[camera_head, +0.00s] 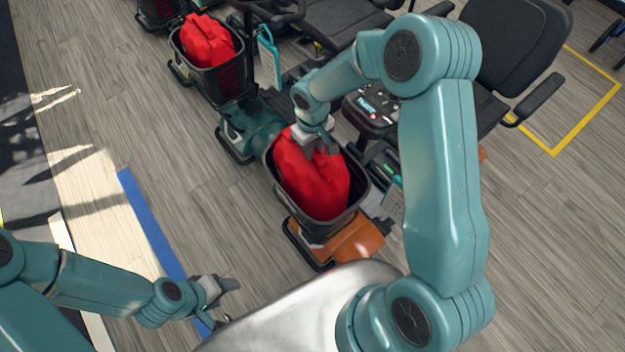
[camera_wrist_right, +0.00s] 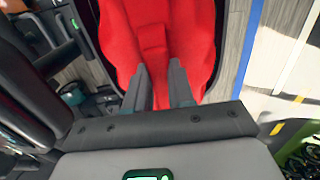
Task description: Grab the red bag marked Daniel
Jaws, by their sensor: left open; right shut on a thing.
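A red bag (camera_head: 312,185) sits in the black front basket (camera_head: 346,210) of the nearest scooter. My right gripper (camera_head: 322,146) reaches down onto the top of this bag and is shut on it. In the right wrist view the red bag (camera_wrist_right: 160,40) fills the upper middle, with the two fingers of my right gripper (camera_wrist_right: 160,88) against it. No name can be read on the bag in either view. A second red bag (camera_head: 207,40) sits in the basket of the scooter behind. My left gripper (camera_head: 222,301) is open and empty, low over the floor at the lower left.
Scooters stand in a row, the nearest with an orange front (camera_head: 352,242) and a black seat (camera_head: 515,40) further right. A blue floor line (camera_head: 150,225) runs at the left, and a yellow line (camera_head: 585,118) at the right.

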